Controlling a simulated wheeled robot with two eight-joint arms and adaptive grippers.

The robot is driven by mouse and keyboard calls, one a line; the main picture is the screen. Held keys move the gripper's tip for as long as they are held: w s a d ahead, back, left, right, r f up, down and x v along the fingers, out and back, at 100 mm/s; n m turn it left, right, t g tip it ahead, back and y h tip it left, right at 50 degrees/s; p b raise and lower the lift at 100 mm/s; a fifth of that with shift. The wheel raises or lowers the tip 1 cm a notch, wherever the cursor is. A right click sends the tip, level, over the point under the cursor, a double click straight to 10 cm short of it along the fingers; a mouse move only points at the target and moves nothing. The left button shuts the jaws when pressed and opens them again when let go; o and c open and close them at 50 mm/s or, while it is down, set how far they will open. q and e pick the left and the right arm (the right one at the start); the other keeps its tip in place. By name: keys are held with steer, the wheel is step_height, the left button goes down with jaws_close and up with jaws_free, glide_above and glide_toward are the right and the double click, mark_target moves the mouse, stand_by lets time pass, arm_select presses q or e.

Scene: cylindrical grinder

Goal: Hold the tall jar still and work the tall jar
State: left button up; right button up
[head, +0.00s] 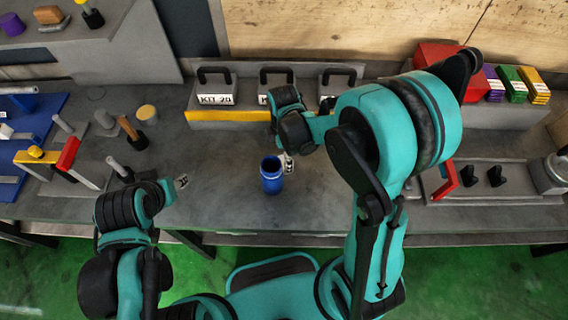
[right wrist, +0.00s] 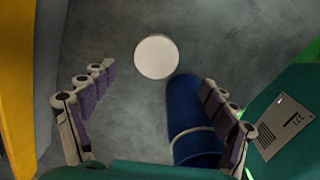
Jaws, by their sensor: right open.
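The tall jar (head: 271,181) is blue and stands upright on the grey bench, with a dark opening at its top. My right gripper (head: 290,162) is right beside it, at its upper right in the head view. In the right wrist view the blue jar (right wrist: 190,115) shows next to the right-hand finger, which overlaps its edge. The right gripper (right wrist: 153,97) is open, with a wide gap between its fingers. My left gripper (head: 183,182) is left of the jar and apart from it; its finger opening is too small to tell.
A white disc (right wrist: 157,57) shows beyond the jar in the right wrist view. A grey rack of handled kit boxes (head: 277,78) stands behind. Tools and a blue board (head: 32,125) lie left. A tray (head: 500,185) with black parts is right.

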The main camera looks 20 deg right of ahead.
steer(key=f, duration=0.1)
steer(key=f+b, duration=0.1)
steer(key=f, duration=0.1)
steer(key=d+f+b, duration=0.1)
steer(key=f, duration=0.1)
steer(key=shift+w+f, duration=0.2)
steer(key=shift+w, duration=0.15)
steer(key=shift+r, duration=0.1)
steer(key=c, duration=1)
steer(key=shift+r, duration=0.15)
steer(key=shift+r, duration=0.3)
steer(key=r, duration=0.1)
steer(key=r+p, duration=0.2)
steer(key=r, duration=0.1)
steer(key=shift+s+d, duration=0.15)
steer(key=shift+s, duration=0.1)
steer(key=s+d+r+p, duration=0.3)
steer(key=s+d+r, duration=0.3)
steer(key=s, duration=0.3)
steer(key=shift+d, duration=0.25)
